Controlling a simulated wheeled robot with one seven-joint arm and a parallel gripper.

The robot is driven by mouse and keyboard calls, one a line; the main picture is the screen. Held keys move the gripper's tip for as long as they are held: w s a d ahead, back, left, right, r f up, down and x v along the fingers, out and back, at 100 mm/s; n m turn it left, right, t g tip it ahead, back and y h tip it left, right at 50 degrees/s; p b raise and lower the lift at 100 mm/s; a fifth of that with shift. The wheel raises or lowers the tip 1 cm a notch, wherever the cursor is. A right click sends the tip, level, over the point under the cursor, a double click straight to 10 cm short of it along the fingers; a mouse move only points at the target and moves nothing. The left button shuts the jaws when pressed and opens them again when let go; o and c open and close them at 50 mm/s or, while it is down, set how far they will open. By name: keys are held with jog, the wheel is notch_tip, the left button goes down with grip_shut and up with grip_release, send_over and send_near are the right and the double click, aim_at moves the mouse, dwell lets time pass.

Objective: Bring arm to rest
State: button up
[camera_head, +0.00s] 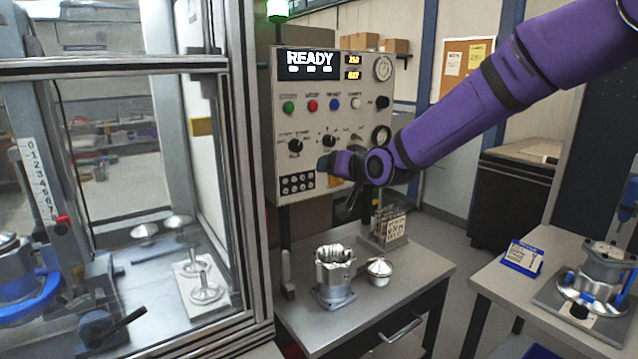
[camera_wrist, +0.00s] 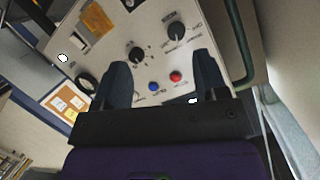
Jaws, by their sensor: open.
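My arm, in a purple sleeve, reaches in from the upper right in the head view. My gripper (camera_head: 340,170) hangs in the air in front of the control panel (camera_head: 290,95), above the small table. In the wrist view my gripper (camera_wrist: 158,88) has its two dark fingers spread apart with nothing between them. The panel's knobs, a blue button (camera_wrist: 153,87) and a red button (camera_wrist: 175,76) show beyond the fingers. I cannot tell the exact gap between the fingertips and the panel. The panel display reads READY.
A machined housing (camera_head: 335,280) and a small domed metal part (camera_head: 379,270) stand on the small table (camera_head: 400,300). A rack (camera_head: 388,225) stands behind them. A glazed machine enclosure (camera_head: 240,150) is at left. Another housing (camera_head: 600,275) sits on the right bench (camera_head: 500,290).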

jog(key=s+d+r+g+h, duration=0.2)
jog(key=s+d+r+h, duration=0.15)
jog(key=s+d, duration=0.65)
jog(key=s+d+r+g+h, duration=0.2)
jog(key=s+d+h, duration=0.2)
jog(key=s+d, duration=0.6)
jog(key=s+d+f+m+g, duration=0.1)
jog(key=s+d, duration=0.2)
jog(key=s, duration=0.8)
jog(key=s+d+f+g, duration=0.1)
jog(key=s+d+g, duration=0.1)
jog(key=s, duration=0.9)
jog(key=shift+d+m, duration=0.4)
jog(key=shift+d, duration=0.25)
